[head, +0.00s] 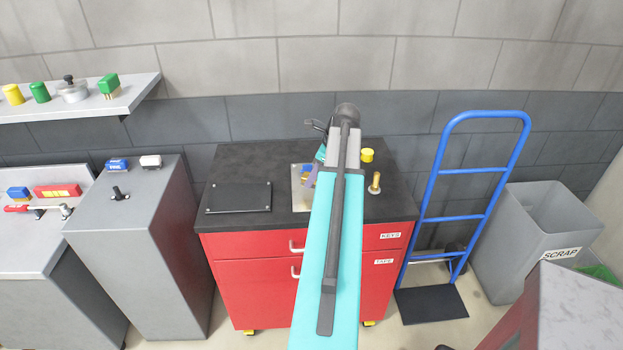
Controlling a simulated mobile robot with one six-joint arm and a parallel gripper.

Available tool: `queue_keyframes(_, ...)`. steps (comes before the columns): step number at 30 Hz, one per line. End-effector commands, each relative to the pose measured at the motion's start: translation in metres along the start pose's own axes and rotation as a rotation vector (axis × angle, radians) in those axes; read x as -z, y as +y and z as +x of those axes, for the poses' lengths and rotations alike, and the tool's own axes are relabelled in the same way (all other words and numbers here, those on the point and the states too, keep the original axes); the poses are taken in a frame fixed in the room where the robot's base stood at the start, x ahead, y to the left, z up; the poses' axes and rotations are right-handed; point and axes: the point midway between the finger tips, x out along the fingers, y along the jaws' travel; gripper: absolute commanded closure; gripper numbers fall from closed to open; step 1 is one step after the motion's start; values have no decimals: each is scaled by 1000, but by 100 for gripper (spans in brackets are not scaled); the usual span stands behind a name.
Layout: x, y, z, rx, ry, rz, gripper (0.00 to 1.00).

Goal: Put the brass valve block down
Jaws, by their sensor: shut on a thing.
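My arm, a teal link with a dark grey bar, rises through the middle of the head view and covers part of the red cabinet's dark top (255,160). My gripper is hidden behind this arm; only small teal and purple bits show at its left edge. I cannot make out a brass valve block; whatever the gripper holds is hidden. A small upright brass-coloured piece (375,184) stands on the cabinet top right of my arm, and I cannot tell what it is.
A black plate (239,197) lies on the left of the cabinet top. A light plate (298,196) is partly hidden by my arm. A grey pedestal (145,240), blue hand truck (437,195) and scrap bin (520,255) flank the red cabinet (240,285).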

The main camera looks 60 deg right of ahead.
Motion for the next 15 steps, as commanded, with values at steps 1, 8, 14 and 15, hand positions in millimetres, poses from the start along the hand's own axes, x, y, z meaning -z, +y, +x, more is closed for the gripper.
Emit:
queue_keyframes(1, -5, -6, 0, -1, 0, -1, 97)
queue_keyframes(8, -12, -15, 6, 0, -1, 0, 97)
queue_keyframes(14, -12, -14, 7, 0, -1, 0, 97)
queue_keyframes(15, -12, -14, 7, 0, -1, 0, 97)
